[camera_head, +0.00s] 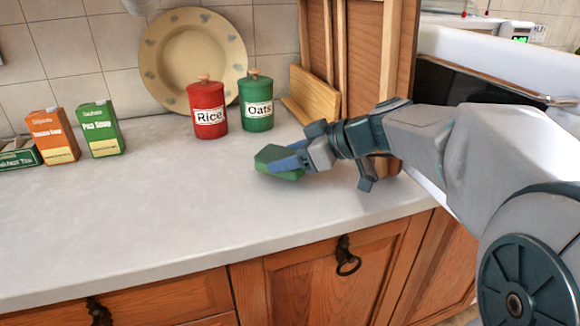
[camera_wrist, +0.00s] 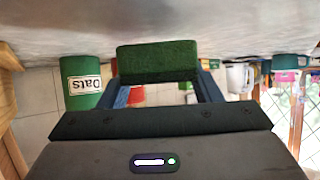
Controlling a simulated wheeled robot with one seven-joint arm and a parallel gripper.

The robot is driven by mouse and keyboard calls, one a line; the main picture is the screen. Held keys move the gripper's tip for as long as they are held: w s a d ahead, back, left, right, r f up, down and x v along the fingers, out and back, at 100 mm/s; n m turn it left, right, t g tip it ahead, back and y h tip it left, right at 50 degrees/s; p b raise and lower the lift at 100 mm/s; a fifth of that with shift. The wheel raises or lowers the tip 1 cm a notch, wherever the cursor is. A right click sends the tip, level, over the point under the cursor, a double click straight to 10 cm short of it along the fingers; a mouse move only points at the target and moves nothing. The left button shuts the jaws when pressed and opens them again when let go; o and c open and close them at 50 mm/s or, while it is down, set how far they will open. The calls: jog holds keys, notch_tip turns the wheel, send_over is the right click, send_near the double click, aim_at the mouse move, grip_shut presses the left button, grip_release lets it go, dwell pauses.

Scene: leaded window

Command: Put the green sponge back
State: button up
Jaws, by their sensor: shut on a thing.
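The green sponge (camera_head: 279,163) is between the fingers of my gripper (camera_head: 284,164) at the right part of the grey counter (camera_head: 150,215). In the wrist view the sponge (camera_wrist: 158,62) spans the two fingertips, and my gripper (camera_wrist: 158,80) is shut on it. The picture there is upside down, with the counter (camera_wrist: 220,25) along the top. The sponge is low over the counter; I cannot tell whether it touches it. One finger hides part of it in the head view.
A green Oats canister (camera_head: 257,103) and a red Rice canister (camera_head: 207,110) stand behind the sponge. A wooden board (camera_head: 314,96) leans at the back right. A yellow plate (camera_head: 193,55) leans on the tiles. Soup boxes (camera_head: 101,129) stand left. The counter's front left is clear.

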notch_tip(320, 180, down, 3)
jog(key=shift+r, duration=0.1)
jog(key=o, duration=0.9)
jog(key=shift+d+r, duration=0.1)
jog(key=shift+r, duration=0.05)
jog(key=v, duration=0.7)
jog(key=shift+s+d, duration=0.1)
jog(key=shift+d, duration=0.05)
